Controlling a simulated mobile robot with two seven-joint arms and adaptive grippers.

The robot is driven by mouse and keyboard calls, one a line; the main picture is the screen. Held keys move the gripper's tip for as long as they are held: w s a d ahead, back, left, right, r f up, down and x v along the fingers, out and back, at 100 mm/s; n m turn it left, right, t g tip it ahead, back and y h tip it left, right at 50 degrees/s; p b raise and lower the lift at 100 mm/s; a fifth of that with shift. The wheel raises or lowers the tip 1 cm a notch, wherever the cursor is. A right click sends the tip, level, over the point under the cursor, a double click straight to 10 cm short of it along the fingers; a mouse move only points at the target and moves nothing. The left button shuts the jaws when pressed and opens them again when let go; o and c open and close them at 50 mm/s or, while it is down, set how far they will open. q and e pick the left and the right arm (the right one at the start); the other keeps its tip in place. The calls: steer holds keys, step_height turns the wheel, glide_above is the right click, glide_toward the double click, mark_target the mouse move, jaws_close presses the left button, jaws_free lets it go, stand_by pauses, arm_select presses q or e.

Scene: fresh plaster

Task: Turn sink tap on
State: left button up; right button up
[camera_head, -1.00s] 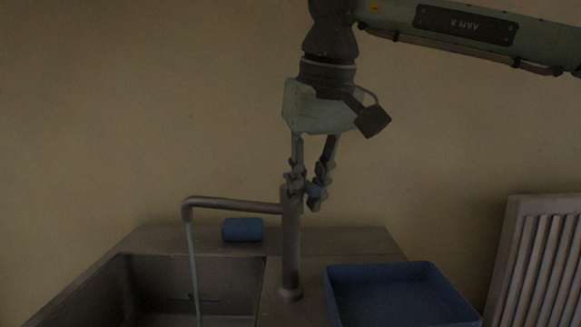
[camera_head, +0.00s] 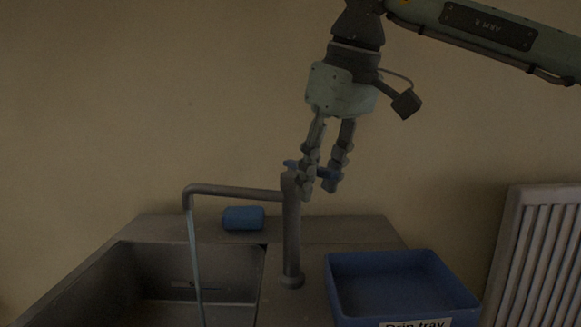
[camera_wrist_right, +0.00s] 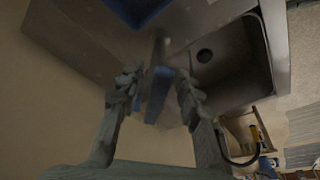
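A pale stream of water (camera_head: 195,265) runs from the spout into the basin. The tap's blue lever (camera_head: 325,173) is at the top of the column. It also shows in the right wrist view (camera_wrist_right: 158,90), between my fingers. In the right wrist view the fingers (camera_wrist_right: 158,88) are apart, with gaps beside the lever. My left gripper is out of view.
The steel sink basin (camera_head: 125,285) is at left. A blue roll-shaped item (camera_head: 243,218) lies on the ledge behind it. A blue tray (camera_head: 400,262), labelled "Drip tray", stands right of the tap. A pale radiator (camera_head: 535,255) is at far right. The wall behind is bare.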

steer(key=v, duration=1.1)
steer(key=shift+r, duration=0.4)
steer(key=shift+s, duration=0.1)
